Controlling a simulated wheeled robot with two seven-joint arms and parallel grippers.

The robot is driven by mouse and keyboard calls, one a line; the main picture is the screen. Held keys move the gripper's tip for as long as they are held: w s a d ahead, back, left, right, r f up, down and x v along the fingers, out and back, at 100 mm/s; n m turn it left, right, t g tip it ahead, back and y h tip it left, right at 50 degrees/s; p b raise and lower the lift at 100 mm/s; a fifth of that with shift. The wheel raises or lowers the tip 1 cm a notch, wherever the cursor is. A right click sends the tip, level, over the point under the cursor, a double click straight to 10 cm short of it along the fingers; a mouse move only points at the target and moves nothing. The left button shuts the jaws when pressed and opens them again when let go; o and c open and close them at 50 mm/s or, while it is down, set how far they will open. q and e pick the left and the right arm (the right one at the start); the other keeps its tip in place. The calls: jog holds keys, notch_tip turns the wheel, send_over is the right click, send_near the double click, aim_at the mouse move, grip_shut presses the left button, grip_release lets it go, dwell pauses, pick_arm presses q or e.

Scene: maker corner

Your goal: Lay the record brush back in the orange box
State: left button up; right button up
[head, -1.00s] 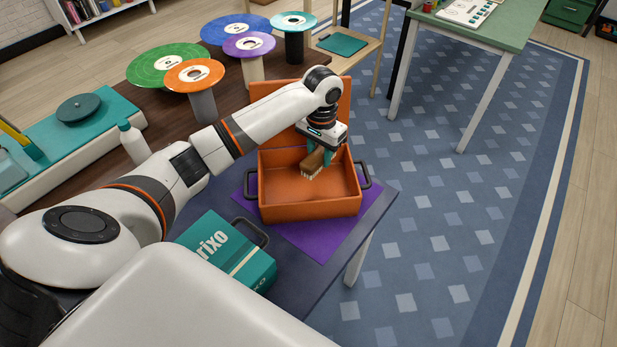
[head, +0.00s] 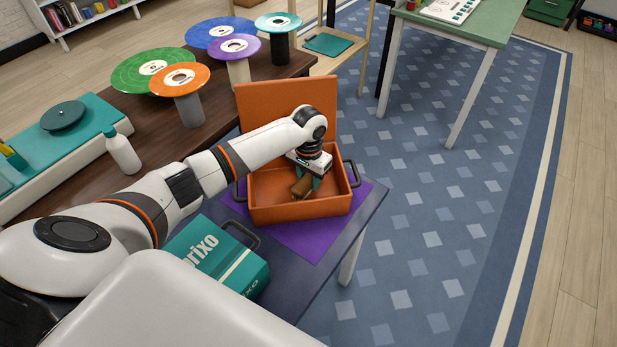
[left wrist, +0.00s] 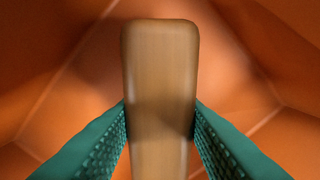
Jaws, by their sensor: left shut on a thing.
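The orange box (head: 290,214) stands open on a purple mat, its lid raised at the back. My left gripper (head: 307,184) is down inside the box's opening. It is shut on the record brush (head: 301,187), which has a brown wooden back. In the left wrist view the brush's wooden back (left wrist: 160,75) sits between the two green fingers, with the orange inner walls (left wrist: 60,60) around it. The brush's bristles are hidden now, and I cannot tell whether they touch the box floor. My right gripper is not in view.
A teal carton (head: 215,255) with a dark handle stands just in front of the box. The purple mat (head: 312,238) lies under the box. A white bottle (head: 122,150) and several coloured discs on stands, such as an orange one (head: 180,79), are to the left.

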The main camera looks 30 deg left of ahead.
aim_at(309, 177)
pick_arm(q)
jog(key=shift+f, duration=0.15)
jog(key=o, duration=1)
jog(key=shift+c, duration=0.2)
notch_tip(309, 177, up, 12)
jog(key=shift+r+p, duration=0.2)
jog(key=shift+p, duration=0.1)
